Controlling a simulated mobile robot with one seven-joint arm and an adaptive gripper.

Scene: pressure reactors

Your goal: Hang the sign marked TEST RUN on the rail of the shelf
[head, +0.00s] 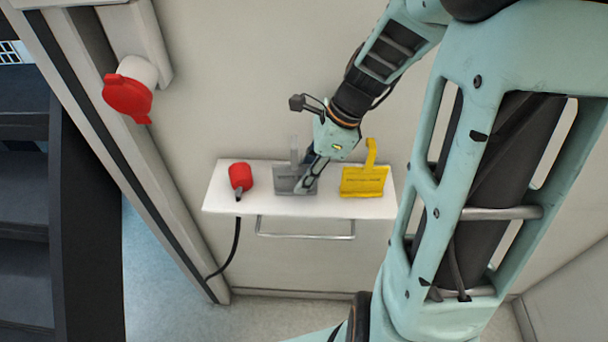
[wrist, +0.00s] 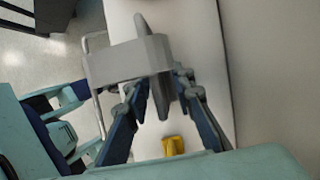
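A grey sign (head: 290,181) with an upright hook stands on the white shelf (head: 222,203); its lettering is not readable. It also shows in the wrist view (wrist: 122,62). A yellow sign (head: 364,182) with a hook stands to its right; its small lettering is not readable. It is partly seen in the wrist view (wrist: 172,145). My gripper (head: 312,180) is at the grey sign; in the wrist view, its fingers (wrist: 162,84) are apart, one on each side of a grey upright part. Contact cannot be made out. The shelf's metal rail (head: 305,237) is empty.
A red plug (head: 240,177) with a black cable (head: 236,245) lies at the shelf's left end. A red-capped socket (head: 128,95) juts from the wall at upper left. The wall stands close behind the shelf. The space in front of the rail looks clear.

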